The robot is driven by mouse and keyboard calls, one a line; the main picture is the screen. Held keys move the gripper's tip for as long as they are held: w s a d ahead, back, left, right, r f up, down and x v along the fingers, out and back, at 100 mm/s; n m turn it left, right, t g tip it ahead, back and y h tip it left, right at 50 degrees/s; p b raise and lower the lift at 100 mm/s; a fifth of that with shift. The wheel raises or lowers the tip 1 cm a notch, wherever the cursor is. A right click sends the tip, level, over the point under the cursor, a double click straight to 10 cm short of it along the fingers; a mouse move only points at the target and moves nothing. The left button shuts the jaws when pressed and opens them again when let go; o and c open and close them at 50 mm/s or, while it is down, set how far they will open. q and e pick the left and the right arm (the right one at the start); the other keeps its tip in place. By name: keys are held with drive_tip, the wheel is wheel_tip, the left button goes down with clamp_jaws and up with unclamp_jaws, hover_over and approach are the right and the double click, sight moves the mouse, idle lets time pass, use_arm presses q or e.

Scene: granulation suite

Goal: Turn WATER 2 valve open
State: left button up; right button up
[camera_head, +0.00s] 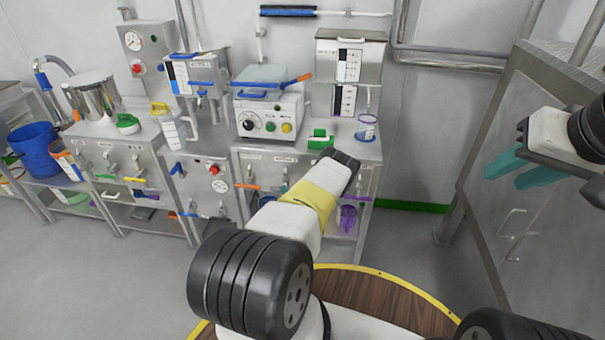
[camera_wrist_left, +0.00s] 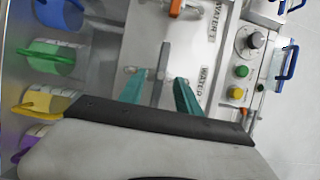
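The WATER 2 valve (camera_wrist_left: 164,62) shows in the left wrist view as a grey lever on a metal fitting, beside a partly covered label reading "WATE" (camera_wrist_left: 204,84). My left gripper (camera_wrist_left: 160,77) is open, its teal fingers on either side of the lever with visible gaps. I cannot tell whether a finger touches the lever. In the head view my left gripper (camera_head: 340,158) is at the front of the steel bench, its fingers hidden and the valve largely covered by my arm. My right gripper (camera_head: 524,168) is open and empty at the right.
The WATER 1 valve with an orange handle (camera_wrist_left: 175,8) is beside it in the left wrist view. A control box with a knob and buttons (camera_head: 268,118) stands on the bench. Colored-handled vessels (camera_wrist_left: 55,60) are left in the wrist view. A steel cabinet (camera_head: 520,195) stands near my right gripper.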

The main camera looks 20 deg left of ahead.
use_arm(q)
drive_tip(key=shift+x, duration=1.85)
clamp_jaws()
